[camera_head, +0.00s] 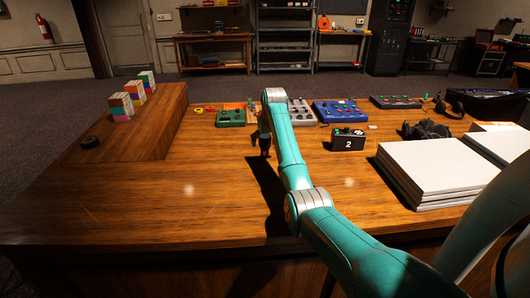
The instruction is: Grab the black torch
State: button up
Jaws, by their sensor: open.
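I cannot clearly pick out a black torch in the head view. My gripper (265,153) hangs from the end of my teal arm near the middle of the desk, pointing down. It is dark and small in this view, and it is open, with nothing visible held in it.
White stacked sheets (430,172) and a dark bundle (425,130) lie right. Colored cubes (121,106) stand on the raised block. The desk's front left is clear.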

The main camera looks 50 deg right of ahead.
grip_shut()
dwell(0.3)
